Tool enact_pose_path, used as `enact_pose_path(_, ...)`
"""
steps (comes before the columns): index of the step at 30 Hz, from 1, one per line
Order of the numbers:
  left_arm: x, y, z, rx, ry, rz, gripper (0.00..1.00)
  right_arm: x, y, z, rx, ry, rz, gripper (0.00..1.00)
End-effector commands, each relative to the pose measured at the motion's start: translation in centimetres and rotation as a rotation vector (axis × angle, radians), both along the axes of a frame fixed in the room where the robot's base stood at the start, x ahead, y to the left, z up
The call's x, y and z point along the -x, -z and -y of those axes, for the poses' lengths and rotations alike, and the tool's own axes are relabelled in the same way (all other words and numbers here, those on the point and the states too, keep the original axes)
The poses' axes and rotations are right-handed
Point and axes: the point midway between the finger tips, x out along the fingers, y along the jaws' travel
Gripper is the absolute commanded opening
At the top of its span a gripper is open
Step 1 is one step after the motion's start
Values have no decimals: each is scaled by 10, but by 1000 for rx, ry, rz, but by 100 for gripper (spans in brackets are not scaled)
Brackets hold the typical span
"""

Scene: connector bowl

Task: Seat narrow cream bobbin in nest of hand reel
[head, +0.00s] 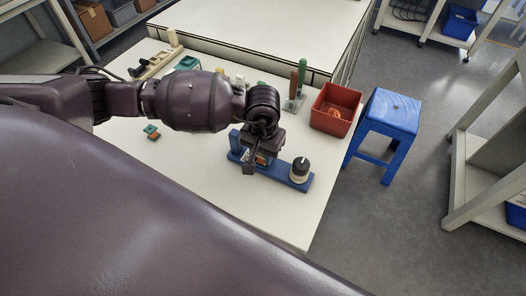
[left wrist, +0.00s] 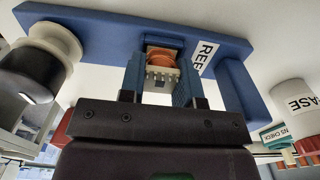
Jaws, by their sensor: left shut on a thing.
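The narrow cream bobbin (left wrist: 161,72), with an orange winding and a cream flange, is between the fingers of my left gripper (head: 256,166) in the left wrist view. The left gripper is shut on it. The hand reel (head: 274,171) is a long blue base with a blue upright at one end and a black-and-cream round part (head: 300,171) at the other. In the left wrist view the blue base (left wrist: 105,30) lies beyond the bobbin, with a partly hidden white label beside it. I cannot tell whether the bobbin touches the nest. The right gripper is not in view.
A red bin (head: 336,110) stands at the table's right edge, beside a blue stool (head: 388,125). Upright tools in a holder (head: 296,88) stand behind the reel. A small teal-and-orange item (head: 152,131) lies left. The table front is clear.

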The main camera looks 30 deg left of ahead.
Motion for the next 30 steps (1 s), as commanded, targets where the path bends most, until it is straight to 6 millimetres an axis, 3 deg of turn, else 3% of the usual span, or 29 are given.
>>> enact_pose_path(5,0,4,0,-1,0,-1,8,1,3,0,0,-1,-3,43)
enact_pose_path(6,0,4,0,-1,0,0,32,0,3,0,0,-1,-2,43)
enact_pose_path(11,0,3,0,-1,0,1,56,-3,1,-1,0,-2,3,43)
enact_pose_path(23,0,-4,0,0,0,2,56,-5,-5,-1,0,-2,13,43)
enact_pose_path(30,-1,-43,-1,-1,2,6,56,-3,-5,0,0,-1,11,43)
